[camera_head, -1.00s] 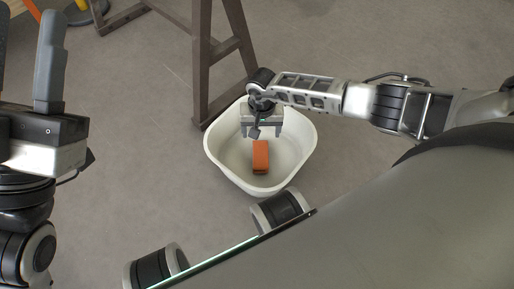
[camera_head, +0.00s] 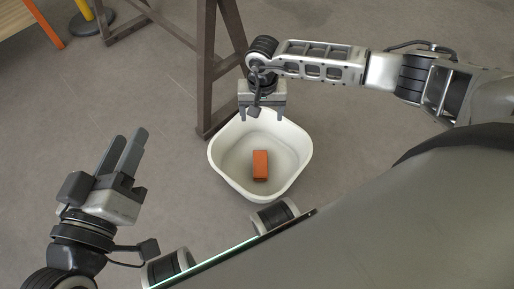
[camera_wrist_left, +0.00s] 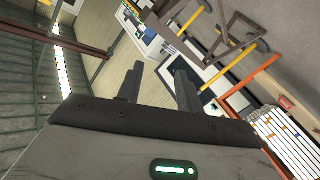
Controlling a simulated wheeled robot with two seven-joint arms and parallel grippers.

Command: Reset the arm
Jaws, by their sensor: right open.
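My right gripper (camera_head: 262,112) hangs over the back rim of a white basin (camera_head: 222,170), open and empty, with its fingers apart. An orange block (camera_head: 260,165) lies on the basin floor, below and apart from that gripper. My left gripper (camera_head: 124,152) is at the left, clear of the basin, with its fingers pointing up and a narrow gap between them. In the left wrist view its two fingers (camera_wrist_left: 156,85) stand apart with nothing between them.
A brown wooden trestle (camera_head: 207,70) stands on the grey floor behind the basin. A yellow post with a dark base (camera_head: 90,22) and a wooden surface with an orange leg (camera_head: 46,24) are at the top left. The floor between my left gripper and the basin is clear.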

